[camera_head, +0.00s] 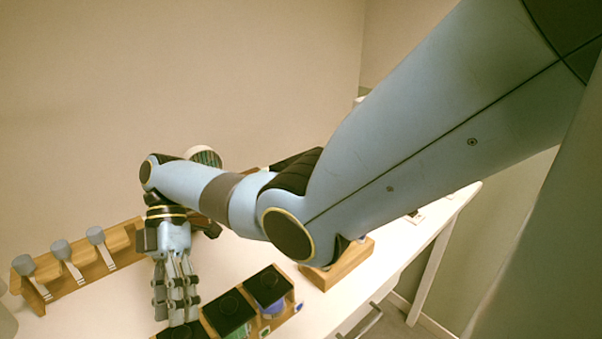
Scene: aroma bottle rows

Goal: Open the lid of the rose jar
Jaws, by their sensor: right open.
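Several jars with square black lids stand in a wooden holder (290,309) at the bottom of the view. One jar (268,286) has a blue-purple body, the middle jar (228,311) shows some green, and the third jar (183,332) is cut off by the bottom edge. All visible lids are on. I cannot tell which is the rose jar. My right gripper (176,312) points down over the third jar, open and empty. Its fingers partly hide that jar, and I cannot tell whether they touch the lid. My left gripper is not in view.
A wooden rack (84,275) with several grey-topped items stands at the left. A wooden block (338,265) sits near the table's right edge. The white table (130,300) is bare between rack and jars. My right arm crosses above and hides the back.

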